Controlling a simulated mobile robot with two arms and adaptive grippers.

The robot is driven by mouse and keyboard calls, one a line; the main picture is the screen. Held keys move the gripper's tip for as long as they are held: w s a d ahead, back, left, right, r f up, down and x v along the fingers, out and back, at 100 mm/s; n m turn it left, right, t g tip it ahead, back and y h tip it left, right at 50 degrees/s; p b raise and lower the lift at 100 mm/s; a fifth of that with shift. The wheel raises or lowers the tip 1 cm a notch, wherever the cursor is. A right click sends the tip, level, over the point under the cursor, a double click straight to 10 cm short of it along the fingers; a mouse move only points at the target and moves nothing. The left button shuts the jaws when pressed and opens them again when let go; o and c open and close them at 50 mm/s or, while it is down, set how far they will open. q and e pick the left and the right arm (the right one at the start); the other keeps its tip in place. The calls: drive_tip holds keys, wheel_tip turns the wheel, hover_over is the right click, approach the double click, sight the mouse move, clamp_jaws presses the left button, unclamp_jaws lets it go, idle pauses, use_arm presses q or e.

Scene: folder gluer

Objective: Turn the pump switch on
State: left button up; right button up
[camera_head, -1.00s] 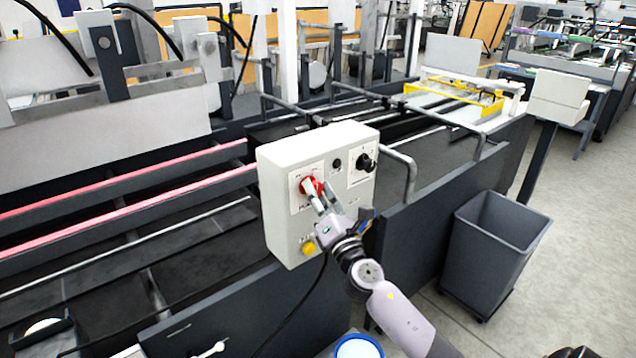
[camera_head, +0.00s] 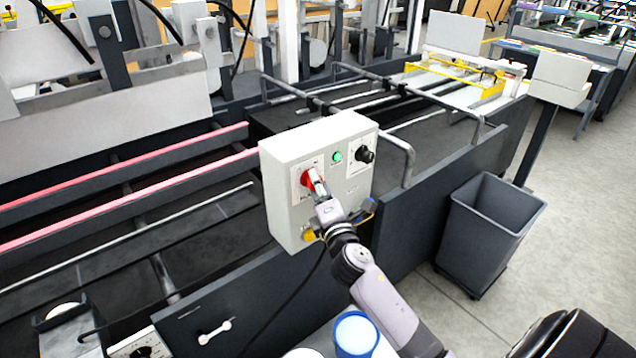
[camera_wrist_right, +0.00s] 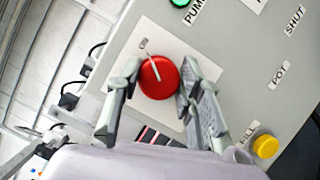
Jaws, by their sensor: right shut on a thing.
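The grey-white control box (camera_head: 284,212) stands at the side of the machine. The red pump switch (camera_head: 306,179) is on its front, on a white plate. In the right wrist view the red switch (camera_wrist_right: 159,78) sits between the two fingers, with a pale line across its face. My right gripper (camera_head: 319,187) is at the box front, shut on the red switch. A green lamp (camera_head: 337,157) is lit on the box, and its edge shows beside the "PUM..." lettering in the right wrist view (camera_wrist_right: 180,2). My left gripper is not in view.
A black knob (camera_head: 364,154) is right of the lamp, and a yellow button (camera_head: 308,235) is low on the box. A bent rail (camera_head: 407,160) stands right of the box. A grey bin (camera_head: 487,230) stands on the floor, with open floor beyond.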

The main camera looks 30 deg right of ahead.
idle(0.3)
drive_tip(key=o, duration=1.1)
drive_tip(key=shift+o, duration=0.2)
drive_tip(key=v, duration=1.2)
